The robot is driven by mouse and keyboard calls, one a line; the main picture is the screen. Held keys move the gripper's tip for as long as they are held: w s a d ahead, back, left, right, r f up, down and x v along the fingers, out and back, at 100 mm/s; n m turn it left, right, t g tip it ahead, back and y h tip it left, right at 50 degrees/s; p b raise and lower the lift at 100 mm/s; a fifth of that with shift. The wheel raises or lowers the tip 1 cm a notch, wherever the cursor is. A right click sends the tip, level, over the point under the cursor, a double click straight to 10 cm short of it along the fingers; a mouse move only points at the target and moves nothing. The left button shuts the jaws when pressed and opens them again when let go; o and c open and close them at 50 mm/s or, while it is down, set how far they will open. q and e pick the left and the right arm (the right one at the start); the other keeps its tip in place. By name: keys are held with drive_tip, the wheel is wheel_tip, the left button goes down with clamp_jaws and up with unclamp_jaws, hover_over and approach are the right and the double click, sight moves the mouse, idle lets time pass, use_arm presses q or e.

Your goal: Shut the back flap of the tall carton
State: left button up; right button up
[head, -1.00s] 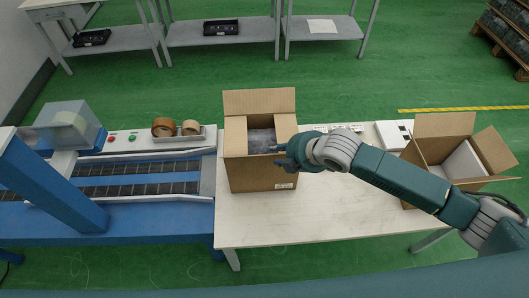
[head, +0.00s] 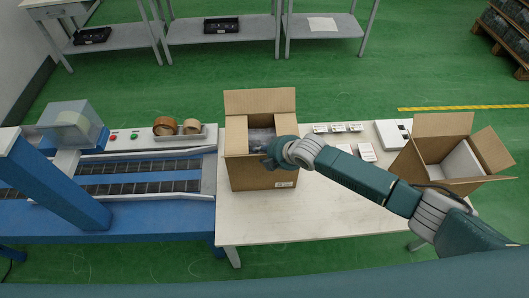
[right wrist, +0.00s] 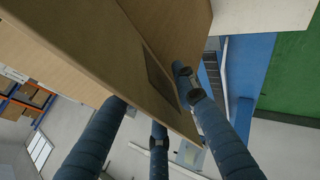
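The tall carton (head: 262,176) stands on the white table, left of its middle. Its back flap (head: 260,102) stands up at the far side. Its left flap (head: 235,136) and right flap (head: 286,124) lean inward, with grey contents (head: 261,138) showing between them. My right gripper (head: 268,160) is at the carton's front right, over the top edge. In the right wrist view its fingers (right wrist: 158,125) are spread apart, close to brown cardboard (right wrist: 110,50); whether they touch it I cannot tell. My left gripper is out of view.
A second open carton (head: 424,172) stands at the table's right end. Small white items (head: 338,128) and a white device (head: 392,133) lie at the back. A conveyor (head: 138,187) with tape rolls (head: 165,126) adjoins on the left. The table front (head: 310,220) is clear.

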drive_tip(key=shift+c, duration=0.6)
clamp_jaws()
drive_tip(key=shift+w, duration=0.15)
drive_tip(key=shift+w+g+b, duration=0.35)
drive_tip(key=shift+g+b, duration=0.4)
drive_tip(key=shift+g, duration=0.05)
drive_tip(key=g+b, duration=0.2)
drive_tip(key=b, duration=0.2)
drive_tip(key=w+m+g+b, duration=0.1)
drive_tip(key=g+b, duration=0.1)
drive_tip(key=b, duration=0.2)
drive_tip(key=shift+w, duration=0.15)
drive_tip(key=shift+w+r+g+b, duration=0.1)
drive_tip(key=shift+r+g+b, duration=0.15)
drive_tip(key=shift+g+b, duration=0.45)
